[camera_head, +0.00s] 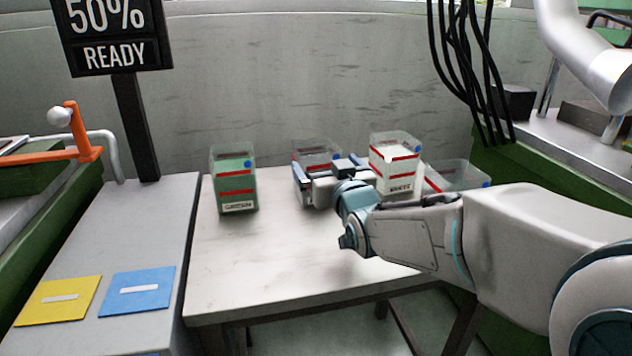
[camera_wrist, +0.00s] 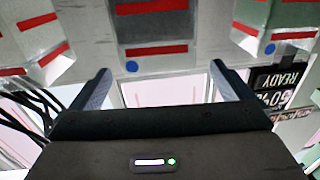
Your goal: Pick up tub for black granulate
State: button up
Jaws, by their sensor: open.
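A clear tub with red stripes (camera_head: 318,151) stands on the table behind my gripper, which hides much of its front. Its contents and label cannot be made out, so I cannot confirm black granulate. In the upside-down wrist view this striped tub (camera_wrist: 155,50) fills the middle, with a blue dot near its rim. My gripper (camera_head: 310,185) is open in front of it. In the wrist view the two fingers (camera_wrist: 160,68) stand apart, one towards each side of the tub. No firm contact shows.
A green-filled tub (camera_head: 235,185) stands to the left, and a white-filled tub (camera_head: 396,170) stands close on the right. Another clear tub (camera_head: 462,175) is farther right, partly behind my arm. The table front (camera_head: 255,275) is clear. Black cables (camera_head: 470,60) hang at the back right.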

aim_at(321, 159)
jog(key=x, duration=0.3)
jog(key=shift+w+a, duration=0.1)
jog(key=shift+w, duration=0.15)
jog(key=x, duration=0.1)
jog(key=b+x, duration=0.1)
jog(key=x, duration=0.1)
jog(key=b+x, duration=0.1)
jog(key=shift+w+f, duration=0.3)
jog(key=shift+w, duration=0.1)
jog(key=shift+w+a, duration=0.1)
jog(key=shift+w, duration=0.1)
jog(key=shift+r, duration=0.1)
jog(key=shift+c, duration=0.3)
jog(key=c, duration=1.5)
jog(key=shift+r, duration=0.1)
jog(key=shift+c, duration=0.6)
